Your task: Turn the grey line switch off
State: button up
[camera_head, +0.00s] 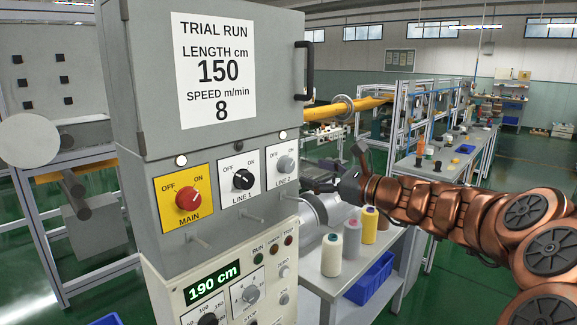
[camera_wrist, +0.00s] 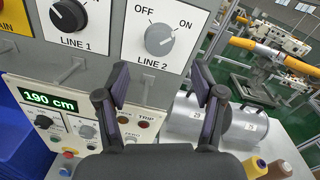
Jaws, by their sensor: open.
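The grey line switch is the round LINE 2 knob (camera_head: 285,164) on a white plate with OFF at upper left and ON at upper right. It also shows in the wrist view (camera_wrist: 159,40), where its ridge seems to lean towards ON. My gripper (camera_wrist: 161,84) is open and empty, its two dark fingers spread below the knob in the picture and apart from it. In the head view my gripper (camera_head: 322,186) is to the right of the panel, partly hard to make out against the background.
The black LINE 1 knob (camera_head: 243,179) and red MAIN knob (camera_head: 188,199) are left of LINE 2. A short rod (camera_wrist: 139,73) sticks out under the LINE 2 plate. Yarn cones (camera_head: 332,254) stand on a bench at right. A door handle (camera_head: 304,71) juts out above.

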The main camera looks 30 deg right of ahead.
aim_at(291, 166)
jog(key=shift+p+x, duration=0.65)
jog(key=shift+x, duration=3.2)
jog(key=shift+a, duration=0.1)
jog(key=c, duration=1.1)
